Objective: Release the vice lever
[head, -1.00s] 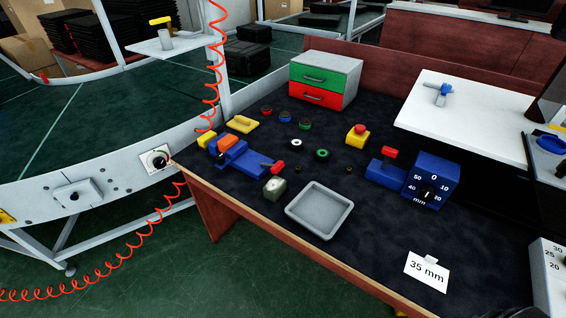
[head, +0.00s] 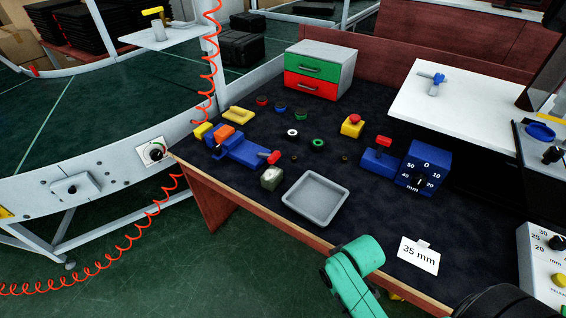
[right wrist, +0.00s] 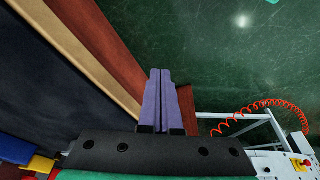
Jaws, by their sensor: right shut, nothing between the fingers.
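The blue vice (head: 243,152) sits at the left end of the dark worktop in the head view, with an orange block (head: 224,132) at its jaws. Its lever has a red handle (head: 274,157) on the right end of the vice, pointing toward the grey tray. My right gripper (right wrist: 160,72) shows in the right wrist view with its two purple fingers together and empty, over the table's wooden edge and the green floor. It is away from the vice. In the head view only a green link of my arm shows at the bottom. My left gripper is not in view.

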